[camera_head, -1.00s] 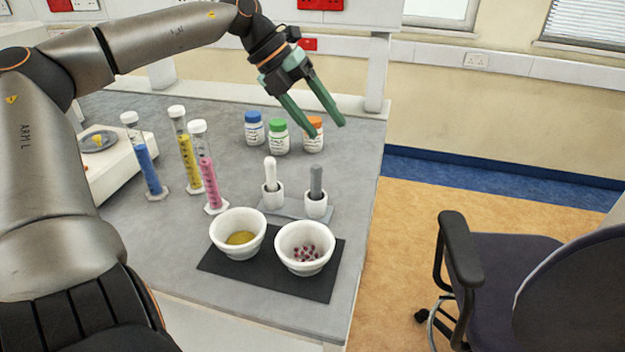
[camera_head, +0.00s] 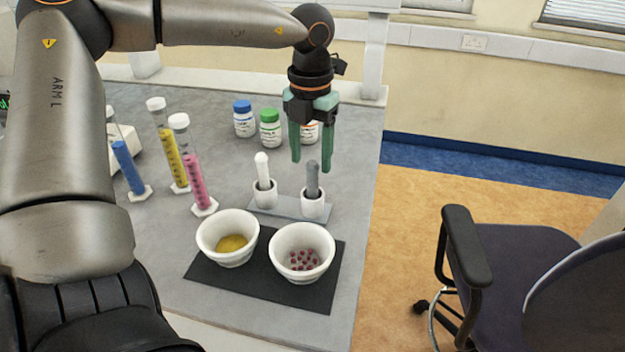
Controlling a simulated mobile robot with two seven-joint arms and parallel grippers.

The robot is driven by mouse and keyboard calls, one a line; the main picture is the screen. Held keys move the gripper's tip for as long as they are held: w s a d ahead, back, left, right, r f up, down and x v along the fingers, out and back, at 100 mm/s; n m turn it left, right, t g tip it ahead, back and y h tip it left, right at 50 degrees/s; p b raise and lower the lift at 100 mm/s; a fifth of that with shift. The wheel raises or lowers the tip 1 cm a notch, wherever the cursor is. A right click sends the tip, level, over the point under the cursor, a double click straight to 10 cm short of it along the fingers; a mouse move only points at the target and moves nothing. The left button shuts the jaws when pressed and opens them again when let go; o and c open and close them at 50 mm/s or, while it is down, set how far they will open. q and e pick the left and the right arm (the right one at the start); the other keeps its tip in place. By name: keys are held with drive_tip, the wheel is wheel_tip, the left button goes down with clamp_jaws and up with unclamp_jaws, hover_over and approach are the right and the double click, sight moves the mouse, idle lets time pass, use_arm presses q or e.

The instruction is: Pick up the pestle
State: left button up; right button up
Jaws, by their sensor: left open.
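Two pestles stand upright in small white holders on a grey plate (camera_head: 287,208). Nothing is between the fingers that I can make out. My right gripper is out of view.
In front, a white mortar with yellow powder (camera_head: 227,237) and one with dark red pieces (camera_head: 302,252) stand on a black mat (camera_head: 205,269). Tall cylinders (camera_head: 193,180) stand left. Bottles (camera_head: 270,128) stand behind, one partly hidden by the gripper. A chair is at right.

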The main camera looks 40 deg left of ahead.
sight(313, 176)
use_arm(q)
drive_tip(key=shift+w+d+f+p, duration=0.1)
drive_tip(key=shift+f+p, duration=0.2)
drive_tip(key=shift+f, duration=2.35)
drive_tip(key=shift+c, duration=0.4)
clamp_jaws()
